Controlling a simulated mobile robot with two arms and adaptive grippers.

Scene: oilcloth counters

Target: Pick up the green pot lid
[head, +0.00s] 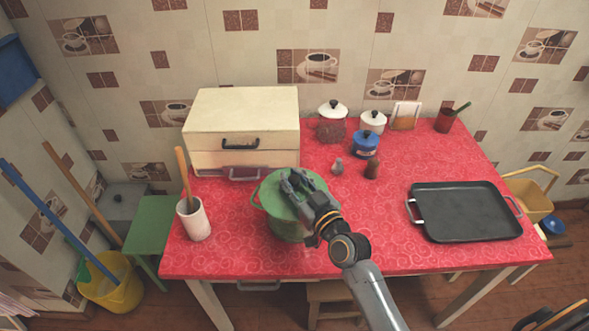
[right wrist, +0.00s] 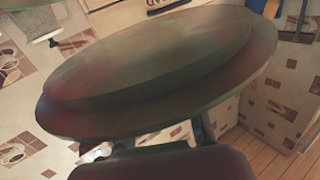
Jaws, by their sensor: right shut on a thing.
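The green pot lid (head: 268,188) is over the green pot (head: 288,230), near the front edge of the red table, left of the middle. My right gripper (head: 291,180) reaches over the lid from the front right and is shut on it. The fingers and wrist hide part of the lid, including its knob. In the right wrist view, the lid (right wrist: 160,75) fills much of the picture as a dark, tilted disc. I cannot tell whether there is a gap between lid and pot.
A cream box (head: 245,110) stands behind the pot. A white holder (head: 194,220) with a wooden-handled utensil is to the left. Lidded jars, a blue pot (head: 365,146) and small shakers stand behind. A black tray (head: 465,212) lies right; the red cloth (head: 385,235) before it is clear.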

